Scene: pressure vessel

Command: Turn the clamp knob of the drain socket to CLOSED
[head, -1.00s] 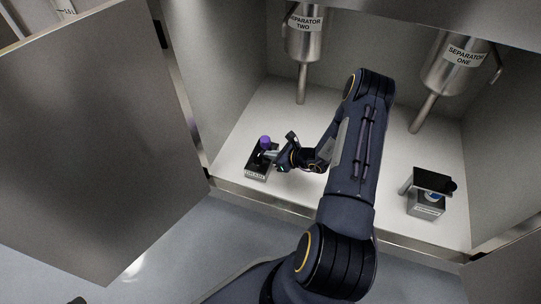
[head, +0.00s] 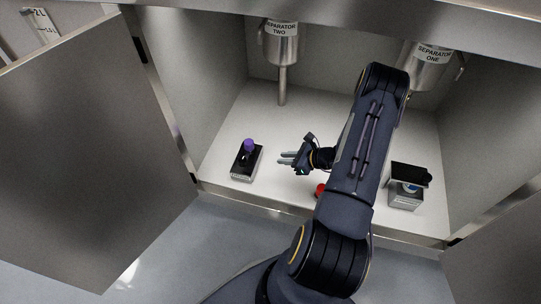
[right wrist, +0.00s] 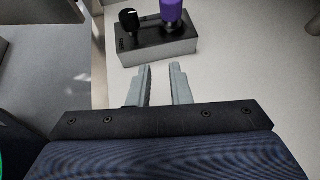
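The drain socket (head: 238,176) is a small dark-topped grey block on the left of the cabinet floor; it also shows at the top of the right wrist view (right wrist: 160,49). A purple-topped piece (head: 248,145) stands upright in it. In the right wrist view, a black knob (right wrist: 129,20) rises from the block, left of the purple piece (right wrist: 172,12). I cannot read the knob's marking. My right gripper (head: 281,158) is right of the socket, apart from it, its fingers pointing left. In the right wrist view the fingers (right wrist: 162,68) are parted and empty. My left gripper is out of view.
Separator two (head: 282,45) and separator one (head: 425,65) hang above the floor, spouts down. A grey block with a tilted black plate (head: 410,176) stands at the right. A red object (head: 320,190) is partly behind my right arm. An open door (head: 85,160) fills the left.

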